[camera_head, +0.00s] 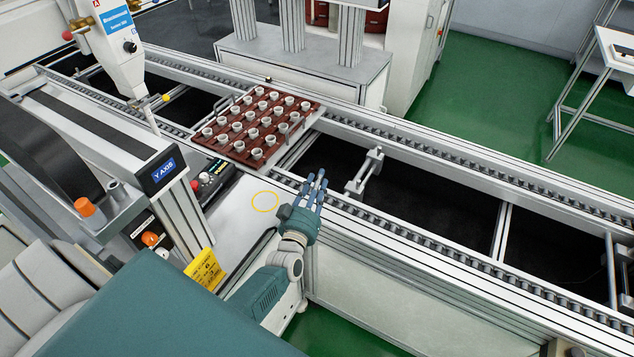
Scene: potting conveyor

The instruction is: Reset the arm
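My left gripper (317,179) is teal with grey-blue fingers. Its arm comes in from the lower left, and the gripper hangs over the near rail of the conveyor (430,232), just right of the yellow circle on the white plate. The fingers are apart with gaps between them and nothing shows between them, so it looks open and empty. My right gripper is not in view.
A dark red tray (222,148) with several pale cups sits on the conveyor, behind and left of the gripper. A yellow circle (265,201) marks the white plate. A dispensing head (120,50) stands at upper left. A metal bracket (365,172) stands right of the gripper.

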